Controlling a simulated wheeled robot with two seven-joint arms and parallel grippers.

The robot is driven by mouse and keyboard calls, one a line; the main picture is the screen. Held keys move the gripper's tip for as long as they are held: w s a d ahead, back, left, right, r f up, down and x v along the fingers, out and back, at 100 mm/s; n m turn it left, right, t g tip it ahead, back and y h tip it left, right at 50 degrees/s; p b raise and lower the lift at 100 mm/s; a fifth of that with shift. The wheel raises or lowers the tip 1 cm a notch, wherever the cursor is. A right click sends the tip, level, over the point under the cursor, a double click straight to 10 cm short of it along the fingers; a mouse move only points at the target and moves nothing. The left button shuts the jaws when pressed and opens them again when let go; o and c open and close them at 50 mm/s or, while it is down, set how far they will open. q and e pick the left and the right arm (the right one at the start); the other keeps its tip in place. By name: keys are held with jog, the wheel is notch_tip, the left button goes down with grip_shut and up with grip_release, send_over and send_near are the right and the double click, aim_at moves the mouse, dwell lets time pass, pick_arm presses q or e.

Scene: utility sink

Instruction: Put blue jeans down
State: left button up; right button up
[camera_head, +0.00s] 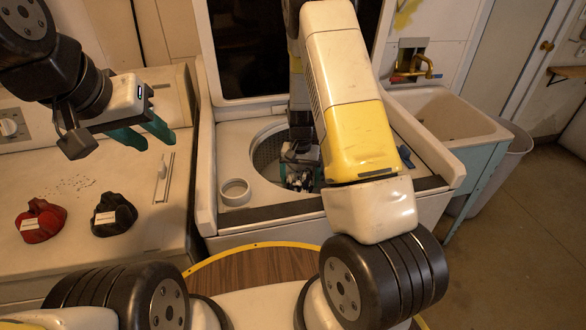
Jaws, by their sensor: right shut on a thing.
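My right gripper (301,158) reaches down into the open top of the washing machine (236,150). It is shut on a small dark bluish bundle, the blue jeans (299,180), low in the round drum opening (262,158). The bundle is mostly hidden by the gripper, and I cannot tell whether it touches the drum bottom. My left gripper (144,133) is open and empty, held above the white machine top on the left. Its two teal fingers are apart.
A red bundle (40,221) and a black bundle (113,214), each with a white label, lie on the left machine top (100,180). A utility sink (445,118) with a brass tap (412,68) stands at right. A grey bin (512,150) is beside it.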

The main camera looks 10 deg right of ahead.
jog(key=shift+f, duration=2.25)
jog(key=shift+f, duration=0.15)
jog(key=o, duration=1.3)
